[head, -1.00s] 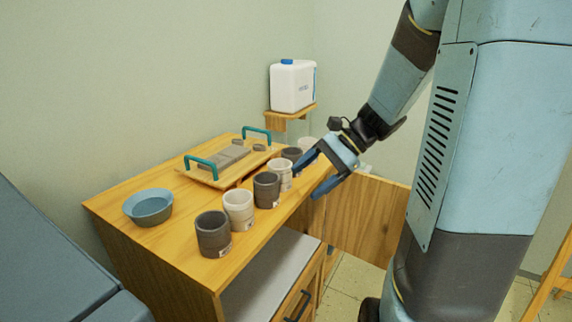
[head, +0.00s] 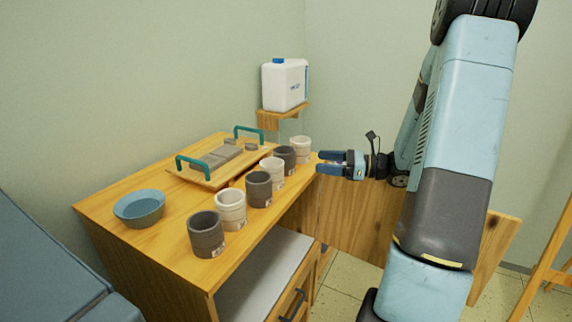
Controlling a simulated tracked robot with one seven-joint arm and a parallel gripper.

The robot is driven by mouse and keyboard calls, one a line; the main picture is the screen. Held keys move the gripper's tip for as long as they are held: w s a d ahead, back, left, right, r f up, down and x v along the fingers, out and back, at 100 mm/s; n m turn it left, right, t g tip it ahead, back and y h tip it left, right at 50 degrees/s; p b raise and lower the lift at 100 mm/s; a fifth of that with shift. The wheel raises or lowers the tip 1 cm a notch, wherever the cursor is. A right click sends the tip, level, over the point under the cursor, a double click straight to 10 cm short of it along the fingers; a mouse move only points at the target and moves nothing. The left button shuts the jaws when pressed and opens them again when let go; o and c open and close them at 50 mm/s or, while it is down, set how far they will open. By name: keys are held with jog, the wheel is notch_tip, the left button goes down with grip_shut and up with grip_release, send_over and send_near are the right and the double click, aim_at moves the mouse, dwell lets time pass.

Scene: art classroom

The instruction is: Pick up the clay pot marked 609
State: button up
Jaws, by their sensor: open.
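A row of clay pots stands along the front edge of the wooden cabinet top (head: 160,245). From near to far they are a dark pot (head: 206,236), a white pot (head: 230,211), a dark pot (head: 258,191), a white pot (head: 272,172), a dark pot (head: 286,158) and a white pot (head: 300,147). Small labels show on the pots, but the numbers are too small to read, so I cannot tell which is 609. My gripper (head: 322,163) is open and empty, pointing left, just right of the far pots. It appears apart from them.
A wooden tray (head: 207,184) with teal handles holds grey clay slabs behind the pots. A blue bowl (head: 139,208) sits at the left. A white canister (head: 285,85) stands on a small wall shelf. A wooden easel (head: 553,270) stands at the right.

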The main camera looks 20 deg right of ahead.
aim_at(284, 157)
jog(key=x, duration=1.2)
jog(key=shift+w+a, duration=0.25)
jog(key=shift+a, duration=0.05)
jog(key=shift+c, duration=0.2)
jog(key=c, duration=0.8)
